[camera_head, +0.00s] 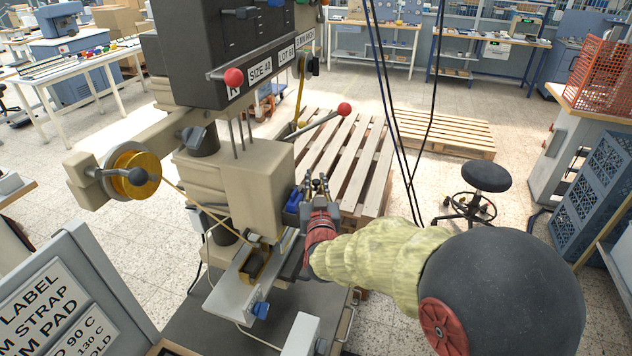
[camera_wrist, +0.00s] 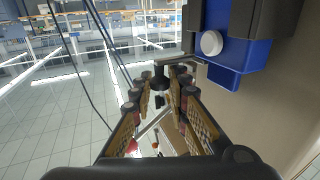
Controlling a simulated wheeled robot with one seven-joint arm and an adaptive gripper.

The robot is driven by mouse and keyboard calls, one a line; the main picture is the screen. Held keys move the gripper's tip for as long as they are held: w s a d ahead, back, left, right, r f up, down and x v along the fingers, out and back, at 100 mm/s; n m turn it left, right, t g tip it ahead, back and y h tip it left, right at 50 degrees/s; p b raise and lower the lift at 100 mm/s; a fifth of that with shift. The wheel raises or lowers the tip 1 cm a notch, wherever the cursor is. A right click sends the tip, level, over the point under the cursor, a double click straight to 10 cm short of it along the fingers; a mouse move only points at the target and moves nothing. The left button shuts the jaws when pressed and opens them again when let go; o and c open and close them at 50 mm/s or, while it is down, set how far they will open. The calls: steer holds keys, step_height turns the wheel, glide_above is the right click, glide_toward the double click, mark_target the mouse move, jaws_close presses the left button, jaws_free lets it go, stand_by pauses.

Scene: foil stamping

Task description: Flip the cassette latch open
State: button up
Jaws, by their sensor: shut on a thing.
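The cassette latch, a thin grey arm (camera_wrist: 178,63) with a dark knob at its end, reaches from beside a blue block (camera_wrist: 222,48) in the wrist view. The block has a round white button and also shows on the right side of the press head in the head view (camera_head: 293,202). My gripper (camera_head: 318,183) is beside the block. In the wrist view its fingers (camera_wrist: 163,80) are closed around the latch's dark knob. The fingertips partly hide the knob, and the latch is hard to make out in the head view.
The beige stamping press (camera_head: 248,190) stands directly left of my gripper. A red-knobbed lever (camera_head: 344,109) sticks out above it. Dark cables (camera_head: 386,90) hang behind my arm. Wooden pallets (camera_head: 345,150) and a stool (camera_head: 485,178) stand on the floor beyond.

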jaws_close()
steer(key=shift+w+f+y+b, duration=0.1)
steer(key=shift+y+b, duration=0.2)
steer(key=shift+b, duration=0.1)
steer(key=shift+w+d+n+y+b, duration=0.15)
steer(key=shift+n+y+b, duration=0.35)
steer(key=shift+b, duration=0.25)
steer(key=shift+w+a+n+g+y+p, duration=0.35)
steer(key=shift+w+n+g+y+p, duration=0.75)
steer(key=shift+n+g+y, duration=1.55)
steer(key=shift+w+a+n+g+y+p, duration=0.55)
steer(key=shift+n+g+y+p, duration=1.05)
steer(key=shift+n+g+y, duration=1.05)
steer(key=shift+w+a+n+g+y+p, duration=0.2)
steer(key=shift+w+n+g+y+p, duration=0.95)
steer(key=shift+n+g+y, duration=1.45)
steer(key=shift+s, duration=0.15)
steer(key=o, duration=0.7)
jaws_free()
steer(key=shift+y, duration=0.3)
